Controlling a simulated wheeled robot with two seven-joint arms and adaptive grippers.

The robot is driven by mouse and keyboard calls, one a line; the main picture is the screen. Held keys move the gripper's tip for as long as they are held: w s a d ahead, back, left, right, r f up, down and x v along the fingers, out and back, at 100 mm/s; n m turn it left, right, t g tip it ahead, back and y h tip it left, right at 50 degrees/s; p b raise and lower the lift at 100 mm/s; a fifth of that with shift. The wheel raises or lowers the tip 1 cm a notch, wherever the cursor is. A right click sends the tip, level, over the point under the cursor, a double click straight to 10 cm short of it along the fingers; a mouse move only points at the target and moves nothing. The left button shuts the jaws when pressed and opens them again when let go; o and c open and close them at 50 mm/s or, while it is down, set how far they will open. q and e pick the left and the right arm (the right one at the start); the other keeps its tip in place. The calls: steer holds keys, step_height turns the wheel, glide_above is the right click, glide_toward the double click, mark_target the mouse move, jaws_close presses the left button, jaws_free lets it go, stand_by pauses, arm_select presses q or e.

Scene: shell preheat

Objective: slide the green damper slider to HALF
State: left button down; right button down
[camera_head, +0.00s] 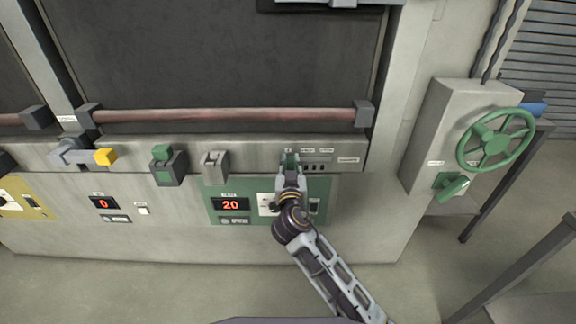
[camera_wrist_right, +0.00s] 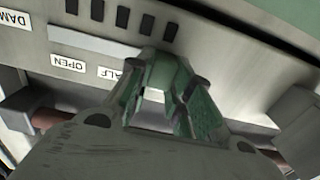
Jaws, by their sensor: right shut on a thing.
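The green damper slider (camera_wrist_right: 165,72) sits in a slot on the grey panel strip. My right gripper (camera_head: 290,163) is shut on the slider, and its fingers (camera_wrist_right: 168,105) lie on either side of the green knob in the wrist view. That view is upside down. An OPEN label (camera_wrist_right: 67,63) and a partly covered HALF label (camera_wrist_right: 120,75) stand along the slot (camera_wrist_right: 92,42). The slider is past HALF, on the side away from OPEN. In the head view it is at the slot's left end. Any label behind the gripper is hidden. My left gripper is not in view.
A long reddish handle bar (camera_head: 230,115) runs above the strip. A grey lever block (camera_head: 215,167) and a green-topped switch (camera_head: 164,165) stand left of the slider. A green panel with a display reading 20 (camera_head: 230,204) is below. A green handwheel (camera_head: 496,139) is at right.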

steer(key=d, duration=0.4)
steer(key=shift+d, duration=0.7)
steer(key=c, duration=1.3)
jaws_free()
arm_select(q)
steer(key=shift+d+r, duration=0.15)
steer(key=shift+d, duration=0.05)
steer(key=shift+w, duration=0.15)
arm_select(e)
steer(key=shift+r, duration=5.05)
